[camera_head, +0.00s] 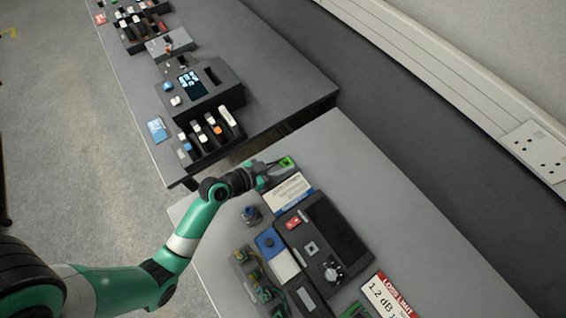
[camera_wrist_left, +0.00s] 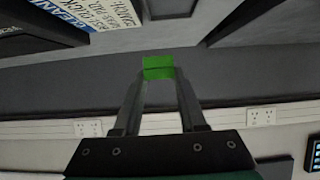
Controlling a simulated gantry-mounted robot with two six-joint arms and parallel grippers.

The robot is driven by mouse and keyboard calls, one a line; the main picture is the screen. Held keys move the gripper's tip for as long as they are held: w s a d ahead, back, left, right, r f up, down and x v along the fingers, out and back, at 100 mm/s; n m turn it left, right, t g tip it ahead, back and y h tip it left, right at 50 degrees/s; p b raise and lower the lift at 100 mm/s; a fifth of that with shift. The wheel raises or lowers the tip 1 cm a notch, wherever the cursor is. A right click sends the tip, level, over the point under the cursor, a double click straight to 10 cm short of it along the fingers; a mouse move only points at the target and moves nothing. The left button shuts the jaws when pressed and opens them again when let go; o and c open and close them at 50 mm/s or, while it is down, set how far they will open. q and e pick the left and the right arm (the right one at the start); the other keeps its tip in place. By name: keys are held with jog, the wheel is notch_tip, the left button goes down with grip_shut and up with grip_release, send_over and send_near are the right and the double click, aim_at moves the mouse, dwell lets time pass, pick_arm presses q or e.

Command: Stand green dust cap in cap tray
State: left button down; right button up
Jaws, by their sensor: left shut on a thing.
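My left gripper (camera_head: 281,165) is shut on the green dust cap (camera_head: 287,161) near the back-left corner of the near table. In the left wrist view the green cap (camera_wrist_left: 158,67) sits between the two grey fingertips (camera_wrist_left: 158,78), above the table. I cannot tell for certain which holder is the cap tray. A dark tray with green and yellow parts (camera_head: 258,288) is at the front left of the near table. My right gripper is not in view.
A printed card (camera_head: 290,193) lies beside the left gripper. A dark device (camera_head: 331,235), a blue-and-white item (camera_head: 276,252), a small dark round holder (camera_head: 251,214) and a loss limit sign (camera_head: 388,297) crowd the table. Its right side is clear. A gap separates the far table (camera_head: 285,75).

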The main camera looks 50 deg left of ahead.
aim_at(283, 163)
pick_arm(q)
jog(key=f, duration=0.1)
jog(key=w+a+f, duration=0.1)
jog(key=f+b, duration=0.1)
jog(key=shift+w+a+f, duration=0.1)
jog(key=shift+w+a, duration=0.2)
jog(key=shift+w+a+f, duration=0.1)
jog(key=shift+w, duration=0.05)
jog(key=shift+w+a+f+b, duration=0.15)
jog(key=shift+f+b, duration=0.75)
jog(key=shift+f, duration=0.85)
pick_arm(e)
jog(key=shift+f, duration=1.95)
pick_arm(q)
jog(key=shift+f, duration=0.1)
jog(key=c, duration=0.9)
grip_release()
jog(key=shift+f, duration=0.1)
jog(key=o, duration=0.4)
jog(key=shift+o, duration=0.2)
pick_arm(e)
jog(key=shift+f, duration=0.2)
